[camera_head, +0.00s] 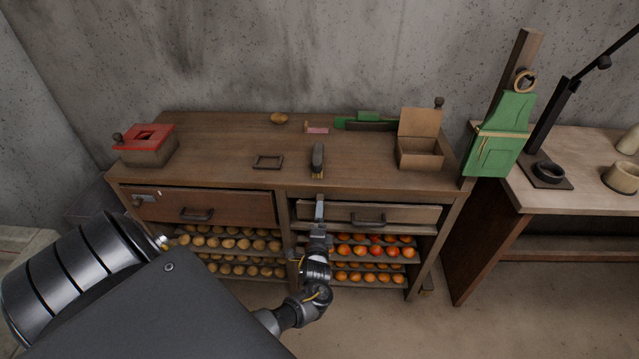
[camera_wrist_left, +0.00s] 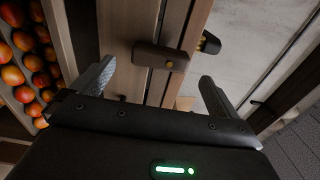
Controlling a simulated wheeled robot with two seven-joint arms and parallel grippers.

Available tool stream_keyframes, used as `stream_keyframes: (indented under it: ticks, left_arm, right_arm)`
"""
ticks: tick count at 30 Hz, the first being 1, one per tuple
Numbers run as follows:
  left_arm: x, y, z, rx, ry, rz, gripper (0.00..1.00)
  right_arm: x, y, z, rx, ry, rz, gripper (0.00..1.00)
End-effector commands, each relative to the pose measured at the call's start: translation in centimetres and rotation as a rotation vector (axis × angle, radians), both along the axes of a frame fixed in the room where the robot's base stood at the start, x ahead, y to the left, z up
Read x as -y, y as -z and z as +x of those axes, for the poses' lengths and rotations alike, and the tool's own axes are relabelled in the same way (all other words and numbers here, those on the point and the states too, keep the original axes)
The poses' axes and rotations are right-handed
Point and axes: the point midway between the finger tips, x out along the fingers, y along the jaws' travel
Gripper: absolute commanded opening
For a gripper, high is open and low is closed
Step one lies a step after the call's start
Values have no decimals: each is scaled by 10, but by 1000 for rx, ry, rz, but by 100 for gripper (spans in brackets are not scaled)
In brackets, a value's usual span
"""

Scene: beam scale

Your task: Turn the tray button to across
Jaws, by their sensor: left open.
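The tray button is a small dark wooden bar with a brass pin (camera_wrist_left: 160,57), seen in the left wrist view. Its long side lies roughly square to the narrow seams behind it. My left gripper (camera_head: 319,203) is at the left end of the right-hand drawer front, the tray (camera_head: 400,214), in the head view. There it hides the button. In the left wrist view my left gripper (camera_wrist_left: 155,90) is open, with one finger to either side of the button's place and nothing held. The button appears beyond the fingertips; contact cannot be made out. My right gripper is not in view.
A dark bar-shaped piece (camera_head: 317,157) lies on the cabinet top above the gripper. A handle (camera_head: 369,220) sticks out from the tray front. Orange fruit (camera_head: 375,250) fills racks below. The left drawer (camera_head: 235,207) has its own handle. An open wooden box (camera_head: 420,152) stands at right.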

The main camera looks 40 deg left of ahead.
Motion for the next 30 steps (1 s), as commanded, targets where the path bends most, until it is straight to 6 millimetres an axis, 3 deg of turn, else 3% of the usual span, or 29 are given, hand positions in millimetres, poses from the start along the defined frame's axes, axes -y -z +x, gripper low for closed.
stream_keyframes:
  ticks: [6,12,30]
  left_arm:
    - [25,1,-33,0,0,-1,99]
    - [36,0,-48,0,-1,0,99]
    - [37,0,-50,0,0,0,99]
  right_arm:
    - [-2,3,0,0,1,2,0]
    - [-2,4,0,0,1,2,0]
    - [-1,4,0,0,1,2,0]
